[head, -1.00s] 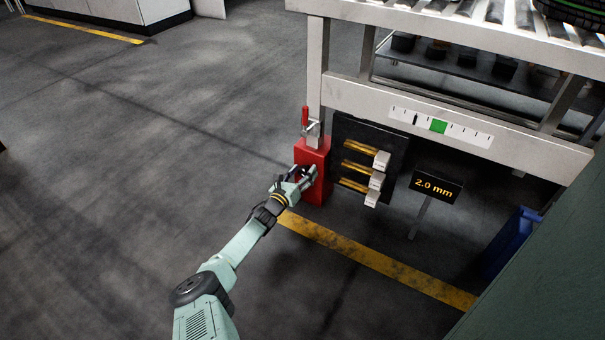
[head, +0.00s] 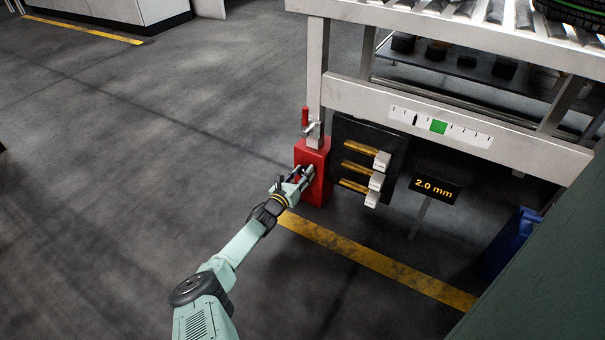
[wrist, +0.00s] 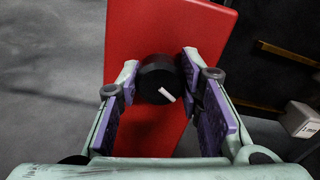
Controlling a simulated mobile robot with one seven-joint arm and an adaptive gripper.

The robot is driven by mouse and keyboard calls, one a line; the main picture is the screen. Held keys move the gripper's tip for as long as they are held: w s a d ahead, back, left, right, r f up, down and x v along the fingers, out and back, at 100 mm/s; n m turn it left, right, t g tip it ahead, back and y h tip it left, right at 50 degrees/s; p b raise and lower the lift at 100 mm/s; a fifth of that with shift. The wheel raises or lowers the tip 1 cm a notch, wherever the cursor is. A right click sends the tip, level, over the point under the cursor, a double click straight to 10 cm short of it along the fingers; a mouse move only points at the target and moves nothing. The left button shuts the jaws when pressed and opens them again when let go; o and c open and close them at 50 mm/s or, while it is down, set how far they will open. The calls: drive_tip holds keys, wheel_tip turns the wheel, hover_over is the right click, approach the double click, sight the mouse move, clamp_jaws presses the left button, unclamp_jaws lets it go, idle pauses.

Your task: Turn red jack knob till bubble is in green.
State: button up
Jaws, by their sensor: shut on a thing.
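The red jack (head: 314,185) stands under the left leg of the conveyor frame. Its knob (wrist: 157,80) is black with a white pointer line, which slants down and right in the wrist view. My gripper (wrist: 160,88) is shut on the knob, with one purple-padded finger on each side; in the head view my gripper (head: 303,176) is at the jack's front. The white level scale (head: 465,134) is on the frame's beam. Its green zone (head: 438,127) lies right of a thin dark mark (head: 415,119), apparently the bubble. The mark is outside the green.
A dark panel with several brass rods and white blocks (head: 382,160) hangs right of the jack. A sign (head: 436,187) reads 2.0 mm. A blue bin (head: 512,242) stands at the right. The floor to the left is clear.

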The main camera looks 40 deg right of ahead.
drive_tip(key=shift+m, duration=0.3)
drive_tip(key=m, duration=0.5)
drive_tip(key=shift+m, duration=0.3)
drive_tip(key=m, duration=0.5)
drive_tip(key=shift+s, duration=0.1)
drive_tip(key=shift+m, duration=0.3)
drive_tip(key=o, duration=1.2)
